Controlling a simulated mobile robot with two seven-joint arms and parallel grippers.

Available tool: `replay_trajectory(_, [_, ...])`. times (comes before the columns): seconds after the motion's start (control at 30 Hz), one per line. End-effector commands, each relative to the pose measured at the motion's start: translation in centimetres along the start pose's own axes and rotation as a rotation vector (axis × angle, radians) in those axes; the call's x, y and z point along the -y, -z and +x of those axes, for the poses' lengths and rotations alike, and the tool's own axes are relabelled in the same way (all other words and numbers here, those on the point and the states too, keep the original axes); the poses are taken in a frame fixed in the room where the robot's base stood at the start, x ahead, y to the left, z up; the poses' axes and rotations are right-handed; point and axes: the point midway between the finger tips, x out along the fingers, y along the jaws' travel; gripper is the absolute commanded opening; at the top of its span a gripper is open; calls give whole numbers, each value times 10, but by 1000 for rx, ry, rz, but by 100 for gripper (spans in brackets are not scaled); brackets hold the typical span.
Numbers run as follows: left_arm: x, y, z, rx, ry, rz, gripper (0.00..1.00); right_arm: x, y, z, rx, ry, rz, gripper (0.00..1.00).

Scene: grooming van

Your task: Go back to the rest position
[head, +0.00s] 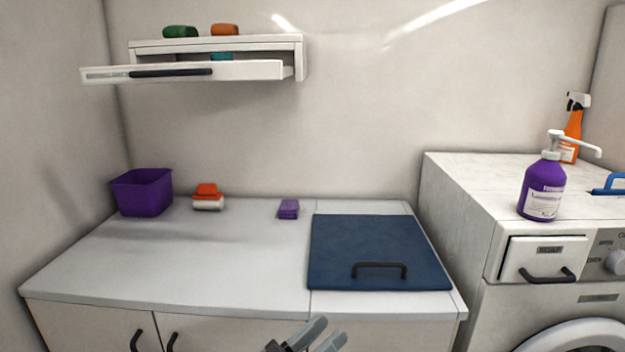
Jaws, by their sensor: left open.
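My left gripper (318,336) shows at the bottom centre of the head view, in front of the counter's front edge. Its two grey fingers are apart with nothing between them. The rest of the left arm is below the picture. My right gripper is not in the head view.
A counter (220,260) carries a purple bin (142,192), stacked red and white items (207,197), a purple block (289,209) and a blue lid (370,240). A wall drawer (240,70) hangs open. A washer (470,190) at right bears a purple pump bottle (541,190) and orange spray bottle (572,130).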

Motion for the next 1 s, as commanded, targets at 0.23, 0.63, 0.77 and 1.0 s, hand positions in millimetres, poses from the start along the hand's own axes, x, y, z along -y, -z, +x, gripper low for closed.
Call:
replay_trajectory(0.23, [31, -51, -91, 148, 352, 14, 42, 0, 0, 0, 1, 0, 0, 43])
replay_trajectory(0.63, [28, -120, -282, 627, 727, 61, 42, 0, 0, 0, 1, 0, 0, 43])
replay_trajectory(0.77, [17, -128, -330, 764, 771, 70, 42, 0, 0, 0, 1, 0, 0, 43])
replay_trajectory(1.0, [8, -132, -361, 861, 790, 76, 42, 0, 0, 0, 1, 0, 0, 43])
